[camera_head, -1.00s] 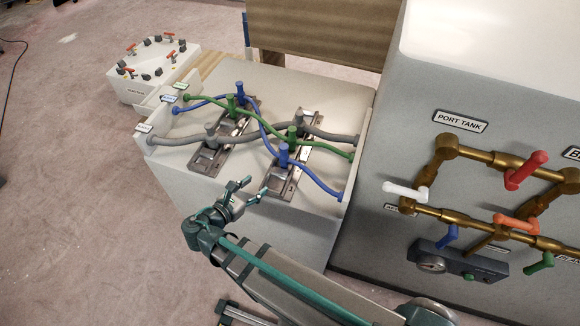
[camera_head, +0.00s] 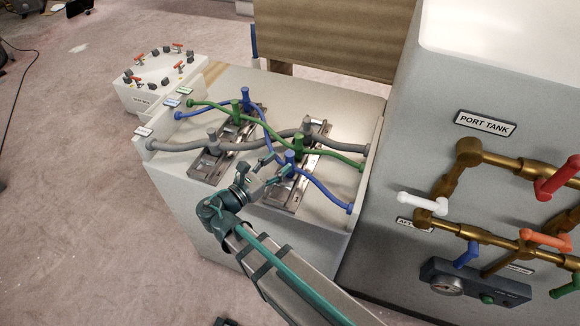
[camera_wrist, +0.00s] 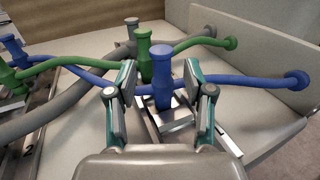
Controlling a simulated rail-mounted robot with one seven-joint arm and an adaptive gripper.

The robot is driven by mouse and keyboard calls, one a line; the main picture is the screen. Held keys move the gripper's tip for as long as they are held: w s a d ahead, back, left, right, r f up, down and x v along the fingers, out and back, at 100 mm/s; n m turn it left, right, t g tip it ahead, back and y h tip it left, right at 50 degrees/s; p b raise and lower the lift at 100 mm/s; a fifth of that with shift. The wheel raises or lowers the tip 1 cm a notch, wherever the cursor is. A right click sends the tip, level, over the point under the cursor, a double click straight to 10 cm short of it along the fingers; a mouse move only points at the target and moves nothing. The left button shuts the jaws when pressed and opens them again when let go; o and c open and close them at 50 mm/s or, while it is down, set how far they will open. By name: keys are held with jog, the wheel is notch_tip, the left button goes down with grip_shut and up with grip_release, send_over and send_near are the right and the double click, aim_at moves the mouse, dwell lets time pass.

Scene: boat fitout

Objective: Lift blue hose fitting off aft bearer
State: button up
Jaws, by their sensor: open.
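The blue hose fitting (camera_head: 290,160) stands upright on the near end of the right-hand bearer (camera_head: 281,194), with the blue hose running through its base. In the wrist view the same fitting (camera_wrist: 161,82) rises between the open jaws of my gripper (camera_wrist: 158,76), with gaps visible on both sides. My gripper (camera_head: 277,167) is close in front of the fitting in the head view and holds nothing. Another blue fitting (camera_head: 245,94) stands on the far end of the left-hand bearer (camera_head: 209,165). I cannot read which bearer is marked aft.
A green fitting (camera_head: 299,145) and a grey fitting (camera_head: 306,125) stand behind on the same bearer. Green and grey hoses cross between the bearers. The tank panel (camera_head: 480,200) with brass pipes and coloured handles stands close on the right. Open floor lies at left.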

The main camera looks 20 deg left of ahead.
aim_at(287, 158)
jog(key=shift+p+x, duration=0.85)
jog(key=shift+x, duration=1.8)
jog(key=shift+f, duration=0.1)
grip_shut()
